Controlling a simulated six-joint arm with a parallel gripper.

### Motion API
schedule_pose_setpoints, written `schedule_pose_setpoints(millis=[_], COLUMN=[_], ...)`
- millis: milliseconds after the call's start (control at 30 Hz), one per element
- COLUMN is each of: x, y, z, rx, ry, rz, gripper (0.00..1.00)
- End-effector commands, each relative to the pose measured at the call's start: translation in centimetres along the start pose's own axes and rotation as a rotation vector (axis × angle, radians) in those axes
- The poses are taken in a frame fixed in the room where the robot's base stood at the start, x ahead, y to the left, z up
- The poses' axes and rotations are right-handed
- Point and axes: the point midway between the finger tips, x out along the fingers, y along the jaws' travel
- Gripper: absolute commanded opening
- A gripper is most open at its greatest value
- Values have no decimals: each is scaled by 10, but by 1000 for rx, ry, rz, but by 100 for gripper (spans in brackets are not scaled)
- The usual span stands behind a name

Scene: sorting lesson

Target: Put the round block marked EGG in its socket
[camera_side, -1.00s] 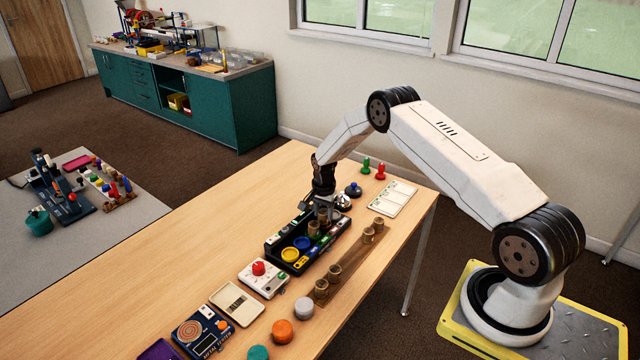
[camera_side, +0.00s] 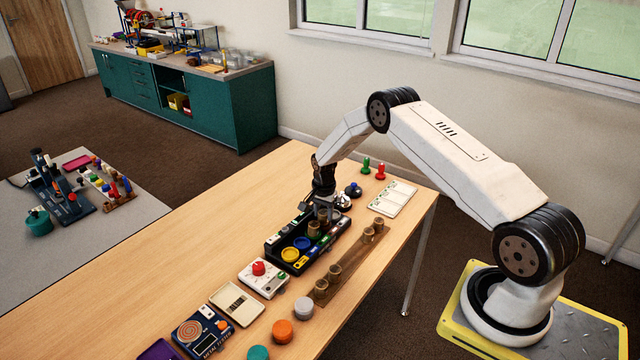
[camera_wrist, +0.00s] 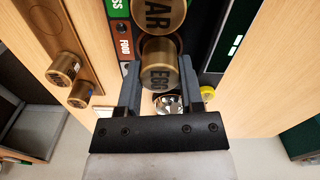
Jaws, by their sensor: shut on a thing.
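The round block marked EGG (camera_wrist: 158,78), a brassy cylinder, sits between the two fingers of my gripper (camera_wrist: 160,92) in the wrist view. The fingers are shut on its sides. In the side view my gripper (camera_side: 325,207) is over the far part of the black sorting tray (camera_side: 275,258). A second brassy block, lettered "AR" (camera_wrist: 158,14) in the visible part, stands close beside EGG. The label FOOD (camera_wrist: 124,43) shows left of EGG. The socket under EGG is hidden, so I cannot tell how deep the block sits.
Several brassy blocks (camera_side: 321,287) stand on a brown strip (camera_side: 345,260) beside the tray. A yellow disc (camera_side: 290,255) and a blue one (camera_side: 302,243) show in the tray. A white box with a red knob (camera_side: 262,278) is nearer. The table's left side is clear.

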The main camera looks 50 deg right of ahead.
Motion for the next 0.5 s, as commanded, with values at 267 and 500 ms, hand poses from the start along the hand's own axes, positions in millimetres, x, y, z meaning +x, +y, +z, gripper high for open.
schedule_pose_setpoints(millis=[267,500], x=[4,8], y=[0,0], z=[0,0], rx=[0,0], ry=[0,0], rz=[0,0], gripper=[0,0])
